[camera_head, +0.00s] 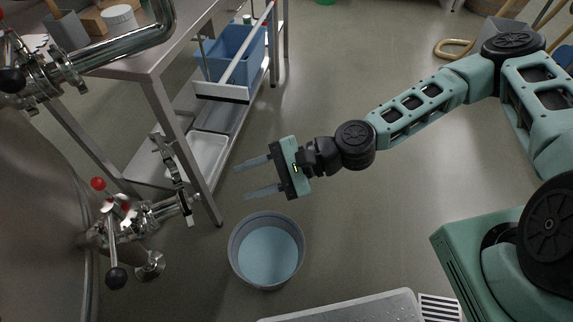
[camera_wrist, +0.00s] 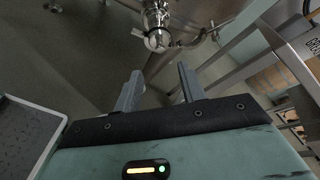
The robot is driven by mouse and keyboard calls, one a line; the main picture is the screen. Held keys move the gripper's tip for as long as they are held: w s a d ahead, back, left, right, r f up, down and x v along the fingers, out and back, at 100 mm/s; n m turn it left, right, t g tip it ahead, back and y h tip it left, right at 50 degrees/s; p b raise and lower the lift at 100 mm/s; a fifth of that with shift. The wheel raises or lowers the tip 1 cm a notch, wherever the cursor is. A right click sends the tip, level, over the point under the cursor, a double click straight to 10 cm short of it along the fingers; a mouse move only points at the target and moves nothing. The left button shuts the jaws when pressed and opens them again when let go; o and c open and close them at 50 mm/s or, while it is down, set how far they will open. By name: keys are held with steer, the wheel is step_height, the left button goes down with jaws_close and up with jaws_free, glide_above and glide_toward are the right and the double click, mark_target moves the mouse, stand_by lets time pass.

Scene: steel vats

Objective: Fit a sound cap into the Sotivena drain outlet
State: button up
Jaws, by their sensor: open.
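A steel vat (camera_head: 40,220) stands at the left in the head view. A low outlet (camera_head: 150,213) with valve fittings, red knobs and a clamp sticks out from it to the right. The outlet also shows in the wrist view (camera_wrist: 157,38), beyond my fingertips. I cannot read a name on it. My gripper (camera_head: 241,181) is open and empty, apart from the outlet and to its right. In the wrist view its two fingers (camera_wrist: 158,76) point toward the outlet with nothing between them. I cannot make out a cap in either view.
A bucket (camera_head: 234,254) with bluish contents stands on the floor below my gripper. A steel bench (camera_head: 150,70) has a blue crate (camera_head: 233,52) and a white tray (camera_head: 208,152) on its lower shelf. A grey tray (camera_head: 350,308) lies at the bottom.

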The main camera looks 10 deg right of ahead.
steer(key=v, duration=0.7)
stand_by(0.4)
steer(key=s+d+f+n+g+h, duration=0.2)
steer(key=s+d+n+g+h, duration=0.2)
steer(key=s+d+n+h, duration=0.55)
step_height(320, 180, up, 29)
steer(key=s+a+n+t+h+p, duration=0.1)
steer(key=n+t+h+p, duration=0.3)
steer(key=p, duration=0.9)
steer(key=n, duration=0.3)
steer(key=shift+s+a+h, duration=0.2)
steer(key=shift+a+h, duration=0.15)
steer(key=shift+a, duration=0.05)
